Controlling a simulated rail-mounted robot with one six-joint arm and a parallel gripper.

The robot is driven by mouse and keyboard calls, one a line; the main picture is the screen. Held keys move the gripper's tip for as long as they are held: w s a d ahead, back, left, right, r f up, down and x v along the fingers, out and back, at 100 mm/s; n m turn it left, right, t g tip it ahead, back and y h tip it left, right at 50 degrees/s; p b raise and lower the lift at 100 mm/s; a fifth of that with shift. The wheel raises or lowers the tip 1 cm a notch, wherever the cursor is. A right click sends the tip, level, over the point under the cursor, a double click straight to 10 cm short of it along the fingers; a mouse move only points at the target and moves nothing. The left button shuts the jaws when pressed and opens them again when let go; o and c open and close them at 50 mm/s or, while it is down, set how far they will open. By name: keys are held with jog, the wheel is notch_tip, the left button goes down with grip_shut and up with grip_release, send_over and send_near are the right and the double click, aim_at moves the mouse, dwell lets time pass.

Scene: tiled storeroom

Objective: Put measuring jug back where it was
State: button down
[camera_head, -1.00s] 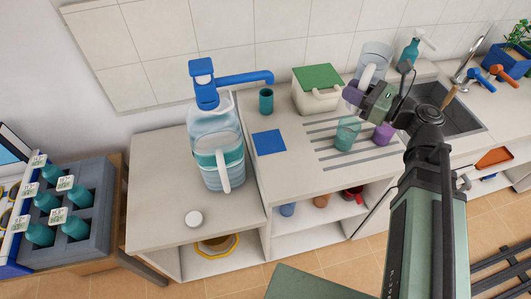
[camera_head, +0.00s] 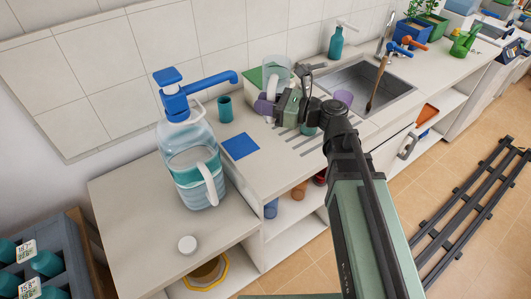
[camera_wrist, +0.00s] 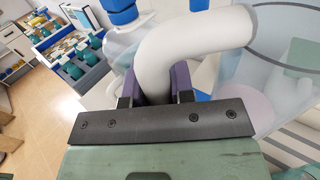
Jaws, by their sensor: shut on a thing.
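The measuring jug (camera_head: 276,68) is clear with a white handle. My gripper (camera_head: 268,104) is shut on the handle (camera_wrist: 190,45), with its purple fingers on both sides of it in the wrist view. The jug is held above the counter (camera_head: 204,143), in front of the cream container with the green lid (camera_head: 254,80), which it partly hides. The clear jug body fills the right of the wrist view (camera_wrist: 290,50). A blue square (camera_head: 240,146) lies bare on the counter, left of my gripper.
A large water bottle with a blue pump (camera_head: 190,150) stands left of the blue square. A teal cup (camera_head: 225,110) stands behind the square. A purple cup (camera_head: 344,97) is near the sink (camera_head: 375,85). A white cap (camera_head: 187,244) lies at the front left.

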notch_tip(320, 180, down, 14)
jog(key=b, duration=1.1)
jog(key=shift+r, duration=0.2)
jog(key=c, duration=1)
grip_release()
jog(key=shift+r, duration=0.1)
jog(key=v, duration=1.2)
jog(key=shift+r+p, duration=0.15)
jog(key=shift+p, duration=0.15)
